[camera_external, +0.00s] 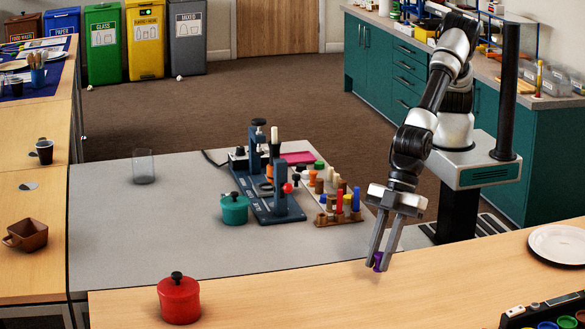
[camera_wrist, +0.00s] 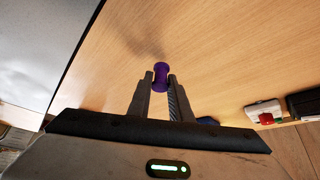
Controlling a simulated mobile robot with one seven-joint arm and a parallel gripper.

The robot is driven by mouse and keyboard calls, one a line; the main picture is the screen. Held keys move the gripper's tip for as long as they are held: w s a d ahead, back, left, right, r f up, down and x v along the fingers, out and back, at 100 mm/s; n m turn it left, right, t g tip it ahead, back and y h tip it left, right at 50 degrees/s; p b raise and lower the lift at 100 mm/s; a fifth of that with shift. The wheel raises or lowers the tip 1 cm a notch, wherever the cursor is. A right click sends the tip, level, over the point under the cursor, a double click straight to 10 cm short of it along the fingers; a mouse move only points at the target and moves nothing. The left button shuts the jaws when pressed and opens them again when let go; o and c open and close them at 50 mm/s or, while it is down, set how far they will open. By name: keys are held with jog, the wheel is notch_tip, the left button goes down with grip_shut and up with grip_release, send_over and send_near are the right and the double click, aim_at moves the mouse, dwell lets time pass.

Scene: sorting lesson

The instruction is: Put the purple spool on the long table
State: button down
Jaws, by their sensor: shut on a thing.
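The purple spool (camera_external: 378,261) is held between the two fingertips of my gripper (camera_external: 379,266), which is shut on it. In the wrist view the spool (camera_wrist: 161,76) stands out between the finger ends, its flanged end showing. My gripper points down over the light wooden table (camera_external: 330,285) in the foreground. In the wrist view this wooden table (camera_wrist: 215,45) lies beyond the spool, with a soft shadow near it. The spool looks a little above the wood; I cannot tell the exact gap.
A red lidded pot (camera_external: 179,300) stands on the wooden table at left, a white plate (camera_external: 560,245) at right. The grey table (camera_external: 130,235) behind holds a teal pot (camera_external: 234,210), a blue fixture and a peg rack (camera_external: 340,217). Wood around the gripper is clear.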

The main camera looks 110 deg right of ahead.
jog(key=shift+f, duration=1.4)
jog(key=shift+f+b, duration=0.15)
jog(key=shift+b, duration=0.15)
jog(key=c, duration=1.6)
grip_release()
jog(key=shift+s+r, duration=0.1)
jog(key=shift+r, duration=0.5)
jog(key=p+v, duration=0.3)
jog(key=v, duration=0.8)
jog(key=shift+d, duration=0.2)
